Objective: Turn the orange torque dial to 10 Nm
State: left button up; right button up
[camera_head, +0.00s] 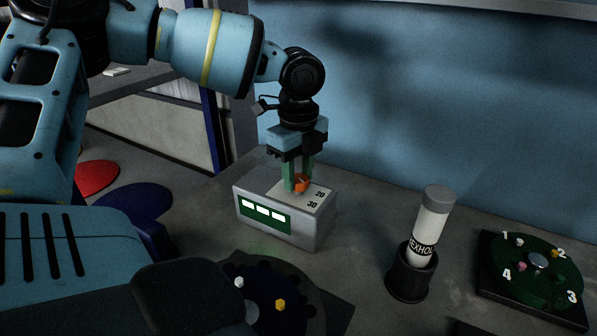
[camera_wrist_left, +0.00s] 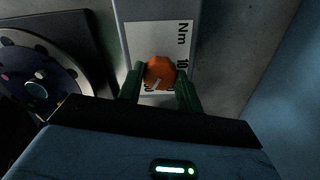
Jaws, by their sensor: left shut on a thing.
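The orange torque dial (camera_head: 301,183) sits on top of a grey box (camera_head: 312,235) with a white scale plate. My left gripper (camera_head: 301,180) points straight down over the box, its green fingers on either side of the dial and shut on it. The left wrist view shows the dial (camera_wrist_left: 159,73) between the two fingertips (camera_wrist_left: 160,80), with a light pointer mark towards the plate's lower edge. In that view "Nm" and "10" show on the scale plate (camera_wrist_left: 150,35); other numbers are partly hidden. In the head view "20" and "30" are readable. My right gripper is not in view.
A white cylinder (camera_head: 432,225) stands tilted in a black holder (camera_head: 408,275) right of the box. A green numbered disc (camera_head: 530,265) lies at the far right. A dark round plate with pegs (camera_head: 262,295) is in front of the box. A blue wall (camera_head: 440,90) stands behind.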

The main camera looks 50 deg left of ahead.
aim_at(299, 178)
pick_arm(q)
jog(key=shift+n, duration=0.3)
jog(key=n, duration=1.1)
jog(key=shift+n+p, duration=0.4)
jog(key=n, duration=0.5)
jog(key=shift+n, duration=0.3)
jog(key=n, duration=0.5)
jog(key=shift+d+n, duration=0.1)
jog(key=shift+n, duration=0.5)
jog(key=o, duration=1)
jog(key=shift+r, duration=3.95)
